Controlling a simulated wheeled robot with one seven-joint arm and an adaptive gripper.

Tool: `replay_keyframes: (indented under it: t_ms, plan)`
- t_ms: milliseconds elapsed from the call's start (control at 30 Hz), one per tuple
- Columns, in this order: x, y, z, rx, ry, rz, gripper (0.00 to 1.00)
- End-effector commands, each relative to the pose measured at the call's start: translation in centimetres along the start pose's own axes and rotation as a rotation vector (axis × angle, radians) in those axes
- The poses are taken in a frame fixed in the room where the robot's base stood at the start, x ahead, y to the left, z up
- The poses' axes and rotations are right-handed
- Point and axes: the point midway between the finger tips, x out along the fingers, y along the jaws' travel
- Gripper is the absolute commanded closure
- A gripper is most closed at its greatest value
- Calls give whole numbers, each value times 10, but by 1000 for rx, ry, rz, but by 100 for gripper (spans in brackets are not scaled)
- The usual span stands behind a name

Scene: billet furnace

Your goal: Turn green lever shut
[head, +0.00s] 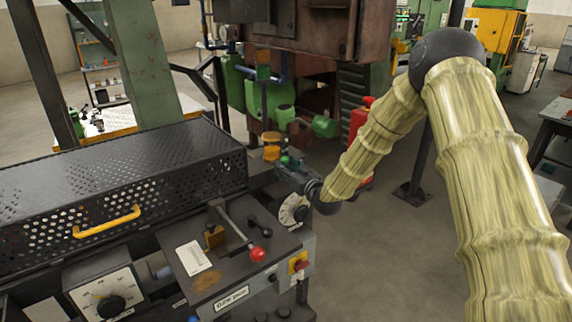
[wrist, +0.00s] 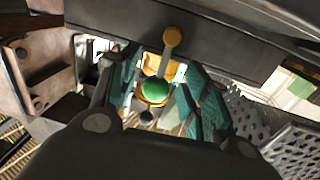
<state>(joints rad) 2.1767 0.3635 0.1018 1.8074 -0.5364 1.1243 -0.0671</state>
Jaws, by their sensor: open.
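A green round knob (wrist: 154,90), apparently the end of the green lever, shows in the wrist view between the finger pads of my gripper (wrist: 158,84). Yellow parts (wrist: 172,37) stand around and behind it. The teal pads are apart, with a gap visible beside the knob, so the jaws are open around it. In the head view my gripper (head: 286,162) is at the right rear of the furnace bench, beside a yellow fitting (head: 271,152). The lever's arm is mostly hidden there, and I cannot tell its angle.
A perforated black cover with a yellow handle (head: 107,221) lies left. A lever with a red ball (head: 257,254) stands on the front panel, near a red stop button (head: 299,263). Green pipework (head: 285,115) and a red extinguisher (head: 359,122) stand behind.

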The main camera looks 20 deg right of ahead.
Motion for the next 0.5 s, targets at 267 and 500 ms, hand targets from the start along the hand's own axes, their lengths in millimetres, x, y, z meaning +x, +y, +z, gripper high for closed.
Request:
replay_keyframes:
  t_ms: [267,500]
  plan:
    - [6,0,0,1,1,0,53]
    - [6,0,0,1,1,1,73]
